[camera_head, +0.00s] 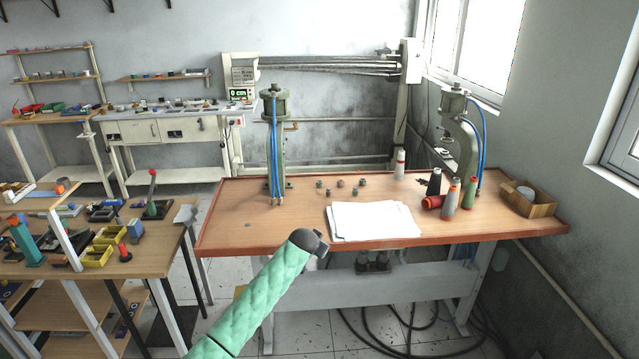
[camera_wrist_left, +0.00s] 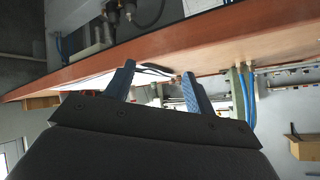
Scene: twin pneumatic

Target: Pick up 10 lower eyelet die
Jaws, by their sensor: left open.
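Several small dark dies stand on the wooden table (camera_head: 235,215) behind the white papers, among them one at the front (camera_head: 329,192) and one at the back right (camera_head: 362,182). They are too small to tell which is the 10 lower eyelet die. My left gripper (camera_head: 316,243), on the green-sleeved arm, is at the table's front edge, just short of the papers and well away from the dies. In the left wrist view its two blue fingers (camera_wrist_left: 158,69) are apart with nothing between them. My right gripper is not in view.
White papers (camera_head: 372,221) lie at the table's front middle. A green press (camera_head: 276,140) stands left of the dies and another (camera_head: 458,140) at the right. The table's left front is mostly clear.

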